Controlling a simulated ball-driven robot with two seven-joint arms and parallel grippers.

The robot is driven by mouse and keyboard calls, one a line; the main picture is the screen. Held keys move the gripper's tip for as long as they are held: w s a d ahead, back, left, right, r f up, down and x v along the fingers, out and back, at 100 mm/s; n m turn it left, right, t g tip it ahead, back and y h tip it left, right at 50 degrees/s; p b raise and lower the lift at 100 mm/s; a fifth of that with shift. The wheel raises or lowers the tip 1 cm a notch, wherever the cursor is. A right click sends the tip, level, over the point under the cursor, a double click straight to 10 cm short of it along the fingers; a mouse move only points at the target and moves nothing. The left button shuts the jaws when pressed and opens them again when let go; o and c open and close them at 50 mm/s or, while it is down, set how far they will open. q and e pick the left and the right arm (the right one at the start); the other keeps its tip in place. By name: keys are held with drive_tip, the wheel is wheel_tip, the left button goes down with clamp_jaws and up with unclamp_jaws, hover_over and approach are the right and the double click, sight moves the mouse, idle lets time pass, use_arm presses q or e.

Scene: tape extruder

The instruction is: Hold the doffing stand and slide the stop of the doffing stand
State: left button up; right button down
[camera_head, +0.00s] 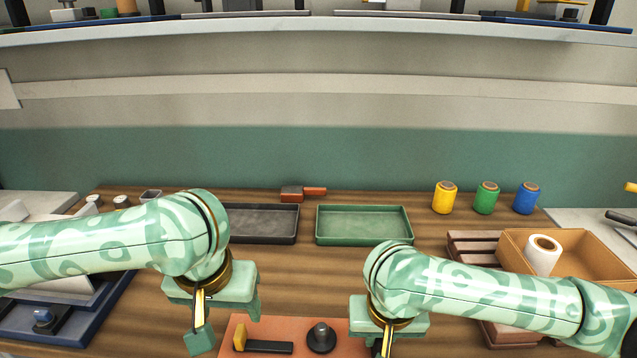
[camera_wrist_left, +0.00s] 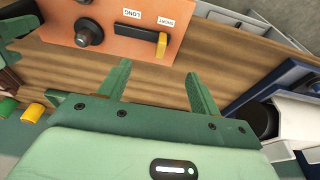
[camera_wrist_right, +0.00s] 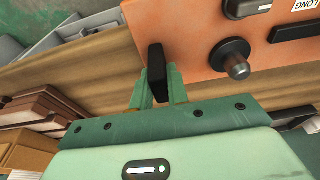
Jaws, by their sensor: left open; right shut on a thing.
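The doffing stand is an orange plate (camera_head: 283,326) at the front middle of the table, with a black round knob (camera_head: 321,338) on it. Its yellow stop (camera_head: 239,338) sits at the left end of a black slot (camera_head: 270,347). In the left wrist view the stop (camera_wrist_left: 162,45) is at the SHORT label, with LONG at the slot's other end. My left gripper (camera_wrist_left: 160,72) is open and empty, just short of the plate's edge near the stop. My right gripper (camera_wrist_right: 156,82) is shut on a black handle (camera_wrist_right: 155,58) at the plate's side edge.
Behind the stand are a black tray (camera_head: 262,238) and a green tray (camera_head: 362,240). Yellow (camera_head: 445,198), green (camera_head: 487,199) and blue (camera_head: 528,199) spools stand at the back right. A tan box (camera_head: 590,262) with a white roll is at right. A blue tray (camera_head: 60,337) is at left.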

use_arm(q)
drive_tip(key=shift+w+v, duration=0.25)
drive_tip(key=shift+v, duration=0.7)
drive_tip(key=shift+w+v, duration=0.2)
drive_tip(key=shift+v, duration=0.75)
drive_tip(key=shift+w+v, duration=0.25)
drive_tip(key=shift+v, duration=0.7)
drive_tip(key=shift+r, duration=0.2)
use_arm(e)
drive_tip(key=c, duration=1.3)
unclamp_jaws()
use_arm(q)
wheel_tip(320, 180, up, 16)
drive_tip(key=s+t+p, duration=0.1)
drive_tip(key=s+p, duration=0.1)
drive_tip(key=p, duration=0.9)
drive_tip(key=shift+s+p, duration=0.3)
drive_tip(key=shift+p, duration=0.05)
use_arm(e)
drive_tip(key=v, duration=0.6)
drive_tip(key=w+v, duration=0.1)
drive_tip(key=v, duration=1.3)
drive_tip(key=shift+w+r, duration=0.1)
drive_tip(key=shift+w, duration=0.2)
use_arm(q)
drive_tip(key=shift+f, duration=0.1)
